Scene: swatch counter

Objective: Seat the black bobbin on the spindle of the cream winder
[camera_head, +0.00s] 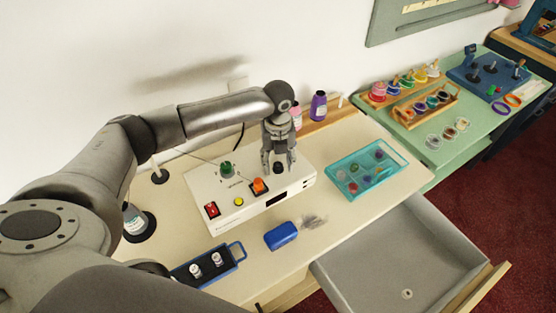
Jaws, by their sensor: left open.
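The cream winder (231,186) is a flat box on the counter. Its top carries a red switch (212,209), a yellow button (239,201), an orange part (258,186) and a green part (226,169). My left gripper (279,161) points down over the right end of the winder, its fingers apart. A small round black piece, which looks like the black bobbin (279,168), is low between the fingertips at the winder's top. I cannot tell whether it touches the fingers or sits on a spindle. No bare spindle is clear to see. My right gripper is out of view.
A teal tray (346,186) with small pieces lies to the right. A blue block (281,236) and a blue carrier (230,266) with white spools lie in front. A grey drawer (398,262) stands open at front right. Bottles, including a purple one (318,106), stand behind.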

